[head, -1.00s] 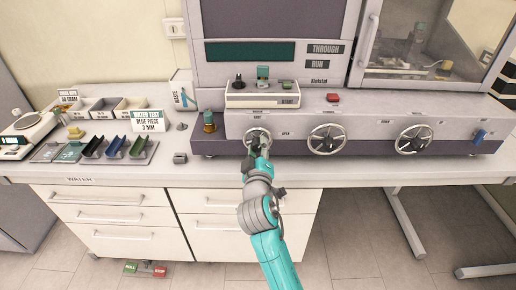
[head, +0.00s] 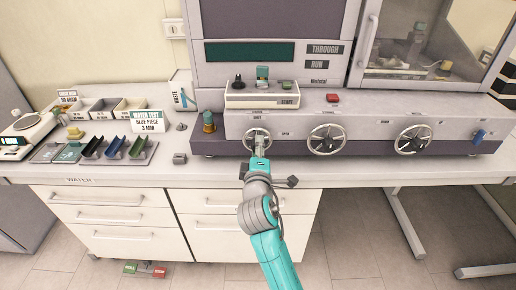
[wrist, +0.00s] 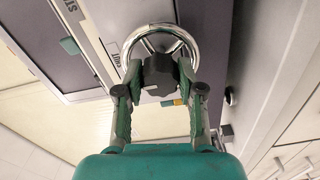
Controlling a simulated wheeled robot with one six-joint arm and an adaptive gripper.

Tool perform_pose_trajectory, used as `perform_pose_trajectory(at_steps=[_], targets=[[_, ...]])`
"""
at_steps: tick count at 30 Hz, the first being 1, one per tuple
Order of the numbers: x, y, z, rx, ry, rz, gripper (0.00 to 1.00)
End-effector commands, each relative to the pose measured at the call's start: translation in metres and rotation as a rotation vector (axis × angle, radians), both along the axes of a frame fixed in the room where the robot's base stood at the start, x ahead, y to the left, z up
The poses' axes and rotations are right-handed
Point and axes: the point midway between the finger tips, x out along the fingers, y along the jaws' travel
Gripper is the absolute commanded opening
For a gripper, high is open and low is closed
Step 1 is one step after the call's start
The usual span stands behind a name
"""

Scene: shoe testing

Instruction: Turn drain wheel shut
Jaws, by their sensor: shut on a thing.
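The left handwheel (head: 246,138), with a chrome rim, spokes and a dark hub, is on the front of the grey machine. Its small label is too small to read in the head view, so I cannot tell by name that it is the drain wheel. My gripper (head: 259,149) is at this wheel. In the wrist view the chrome rim (wrist: 160,27) arches beyond the dark knobbed hub (wrist: 158,75). My gripper (wrist: 160,92) has one finger on each side of the hub and is shut on it. The fingers hide the lower part of the rim.
Two similar handwheels, the middle one (head: 327,139) and the right one (head: 413,139), sit on the same panel. Trays (head: 116,148) and a small grey block (head: 180,158) lie left on the bench.

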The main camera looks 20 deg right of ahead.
Motion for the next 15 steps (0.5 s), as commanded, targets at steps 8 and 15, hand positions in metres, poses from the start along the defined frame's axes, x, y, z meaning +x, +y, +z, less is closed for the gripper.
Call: perform_pose_trajectory(at_steps=[8,15], targets=[[0.0003,0.0007,-0.0001,-0.008,0.002,0.001,0.03],[0.0003,0.0005,-0.0001,-0.007,0.002,0.001,0.60]])
